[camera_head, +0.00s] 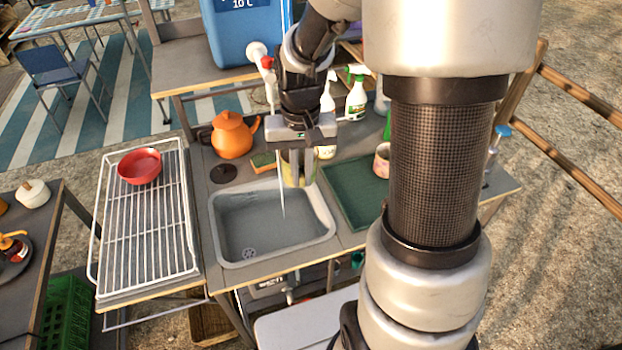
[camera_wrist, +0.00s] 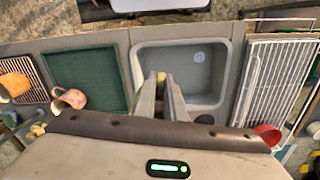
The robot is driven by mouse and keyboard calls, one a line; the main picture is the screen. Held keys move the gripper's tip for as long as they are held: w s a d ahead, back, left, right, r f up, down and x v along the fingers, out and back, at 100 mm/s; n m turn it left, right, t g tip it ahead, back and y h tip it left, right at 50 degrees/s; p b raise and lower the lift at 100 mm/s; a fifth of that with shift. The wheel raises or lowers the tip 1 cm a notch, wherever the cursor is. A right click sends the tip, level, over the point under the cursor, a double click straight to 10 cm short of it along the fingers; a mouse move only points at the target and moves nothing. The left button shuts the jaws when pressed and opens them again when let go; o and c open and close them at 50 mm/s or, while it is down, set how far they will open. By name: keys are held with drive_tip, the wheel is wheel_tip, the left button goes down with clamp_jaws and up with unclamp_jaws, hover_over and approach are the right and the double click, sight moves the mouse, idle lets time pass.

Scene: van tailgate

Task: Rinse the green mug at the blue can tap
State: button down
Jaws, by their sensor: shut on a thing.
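The blue water can (camera_head: 240,30) stands on the shelf at the back, its white tap with a red part (camera_head: 266,62) facing the sink. A thin pale stream (camera_head: 282,190) drops from the tap into the grey sink (camera_head: 230,258). My gripper (camera_head: 297,165) is shut on the green mug (camera_head: 312,168), over the back right part of the sink. The fingers hide much of the mug. The stream passes along its left side; I cannot tell whether it touches. In the wrist view, a small yellow-green part of the mug (camera_wrist: 161,76) shows between my fingers (camera_wrist: 160,98).
A wire rack (camera_head: 145,230) with a red bowl (camera_head: 140,166) is left of the sink. An orange kettle (camera_head: 233,135) and a sponge (camera_head: 263,162) sit behind it. Spray bottles (camera_head: 356,98) stand at back right. A green mat (camera_head: 352,195) and a patterned mug (camera_head: 382,160) are right.

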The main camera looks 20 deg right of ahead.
drive_tip(key=w+a+f, duration=0.1)
drive_tip(key=w+a, duration=0.2)
drive_tip(key=w, duration=0.4)
drive_tip(key=shift+w+a+f, duration=0.2)
drive_tip(key=shift+a+f, duration=0.05)
drive_tip(key=shift+f, duration=0.05)
drive_tip(key=shift+d, duration=0.15)
idle(0.5)
drive_tip(key=shift+w+d, duration=0.2)
drive_tip(key=shift+d, duration=0.2)
drive_tip(key=shift+a, duration=0.15)
drive_tip(key=shift+s+a, duration=0.2)
drive_tip(key=shift+a, duration=0.2)
drive_tip(key=shift+s+d+b, duration=0.25)
drive_tip(key=shift+s+d, duration=0.35)
drive_tip(key=shift+s, duration=0.6)
drive_tip(key=shift+s+d+b, duration=0.2)
drive_tip(key=shift+s+d, duration=0.35)
drive_tip(key=shift+s, duration=0.7)
drive_tip(key=shift+s+d+b, duration=0.25)
drive_tip(key=shift+s+d, duration=0.35)
drive_tip(key=shift+s, duration=0.6)
drive_tip(key=shift+r, duration=0.1)
